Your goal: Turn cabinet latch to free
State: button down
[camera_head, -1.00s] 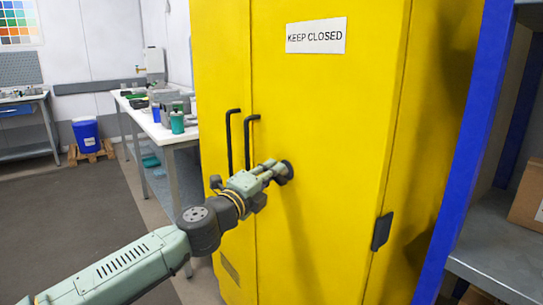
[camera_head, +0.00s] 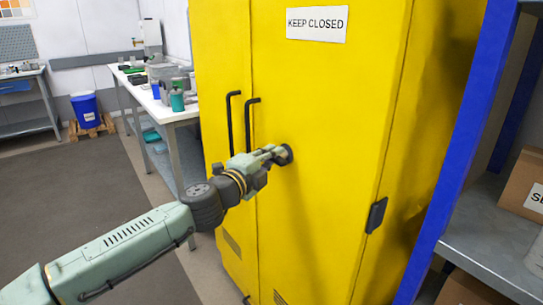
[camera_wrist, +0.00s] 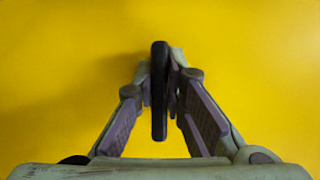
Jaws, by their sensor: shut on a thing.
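The yellow cabinet (camera_head: 325,95) stands in front of me with its doors closed. Its black latch (camera_head: 286,154) sits on the right door, to the right of two long black handles (camera_head: 250,125). My gripper (camera_head: 274,154) reaches the latch from the left and hides part of it. In the wrist view, the latch shows as a dark upright bar (camera_wrist: 159,92) against the yellow door. The fingers of my gripper (camera_wrist: 162,82) close on it from both sides. The exact latch angle is hard to tell in the head view.
A blue shelf post (camera_head: 455,160) and grey shelves with cardboard boxes (camera_head: 522,185) stand close on the right. A white bench (camera_head: 160,105) with small items is behind at the left. The grey floor (camera_head: 70,195) at left is clear.

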jog(key=c, duration=1.6)
grip_release()
jog(key=shift+c, duration=0.2)
jog(key=shift+s+a, duration=0.1)
jog(key=v, duration=1.1)
jog(key=shift+s, duration=0.4)
jog(key=shift+r, duration=0.1)
